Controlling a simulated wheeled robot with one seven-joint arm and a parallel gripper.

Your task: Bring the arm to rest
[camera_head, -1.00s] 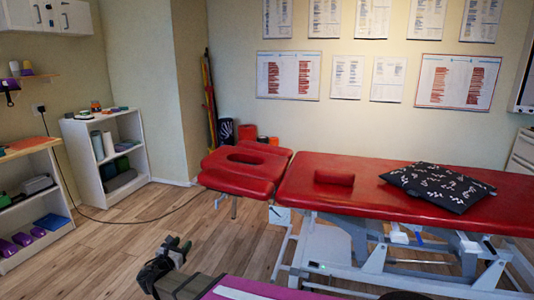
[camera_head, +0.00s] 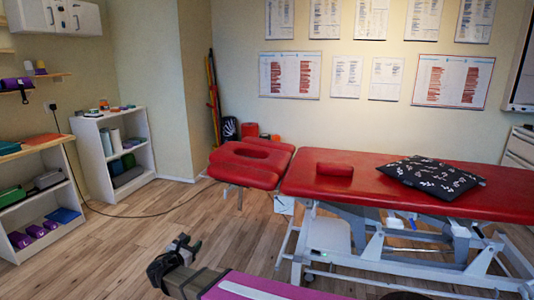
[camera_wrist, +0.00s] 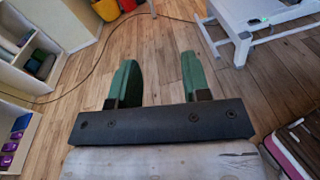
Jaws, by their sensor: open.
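My gripper (camera_wrist: 158,75) shows in the wrist view with its two green fingers spread apart and nothing between them. Only bare wooden floor lies below the fingers there. In the head view my gripper (camera_head: 188,246) is at the bottom middle, small and partly seen, in front of the red treatment table. It is apart from the table and from the shelves.
A red treatment table (camera_head: 400,195) spans the right, with a dark patterned cushion (camera_head: 432,176) on it. White shelves (camera_head: 91,160) stand at the left. A cable (camera_head: 150,214) lies on the floor. Open wooden floor (camera_head: 110,255) lies at the lower left.

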